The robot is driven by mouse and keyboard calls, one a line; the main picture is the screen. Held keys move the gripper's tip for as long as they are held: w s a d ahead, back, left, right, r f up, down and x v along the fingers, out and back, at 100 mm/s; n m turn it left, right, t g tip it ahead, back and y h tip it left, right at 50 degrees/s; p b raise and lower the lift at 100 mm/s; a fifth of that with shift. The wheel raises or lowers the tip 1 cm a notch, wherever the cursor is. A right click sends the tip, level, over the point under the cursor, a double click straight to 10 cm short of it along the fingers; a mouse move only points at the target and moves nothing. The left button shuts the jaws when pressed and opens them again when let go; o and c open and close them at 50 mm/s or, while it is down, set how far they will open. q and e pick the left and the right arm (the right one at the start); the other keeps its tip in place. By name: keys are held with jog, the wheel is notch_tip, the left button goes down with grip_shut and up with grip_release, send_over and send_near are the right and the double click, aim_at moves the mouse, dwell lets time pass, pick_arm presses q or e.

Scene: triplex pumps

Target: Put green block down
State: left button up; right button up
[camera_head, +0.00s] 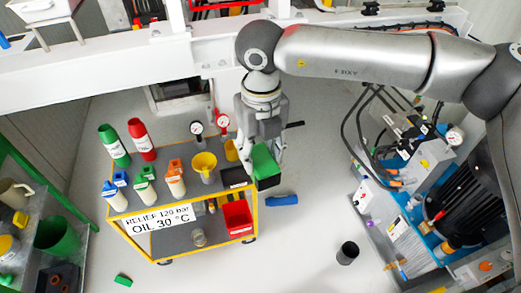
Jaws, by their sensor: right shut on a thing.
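My right gripper (262,142) comes down from the top of the view and points at the floor. It is shut on a green block (265,161), which hangs just under the fingers with a dark side showing at its lower right. The block appears in front of the right end of the yellow-framed cart (188,258); how far it is above the cart or floor I cannot tell. A second, small green piece (123,280) lies on the floor at the lower left. My left gripper is not in view.
The cart's top holds red and green bottles, a yellow funnel (204,166) and gauges. A red bin (237,217) sits lower. A blue piece (283,200) and a black cup (347,252) are on the floor. Pump machinery (430,170) stands right.

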jog(key=shift+w+d+n, duration=0.1)
jog(key=shift+d+n, duration=0.25)
jog(key=shift+n, duration=0.15)
jog(key=s+d+f+n, duration=0.1)
jog(key=s+d+n, duration=0.1)
jog(key=d+n, duration=1.05)
jog(key=s+d+f+n, duration=0.15)
jog(key=d+n, duration=0.65)
jog(key=n, duration=0.9)
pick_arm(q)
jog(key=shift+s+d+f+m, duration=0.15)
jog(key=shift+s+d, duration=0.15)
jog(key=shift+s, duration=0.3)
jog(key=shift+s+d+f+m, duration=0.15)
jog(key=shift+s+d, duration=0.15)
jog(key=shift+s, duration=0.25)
pick_arm(e)
jog(key=s+f, duration=0.4)
jog(key=shift+s+d+f, duration=0.15)
jog(key=shift+s+f, duration=0.1)
jog(key=shift+s, duration=0.15)
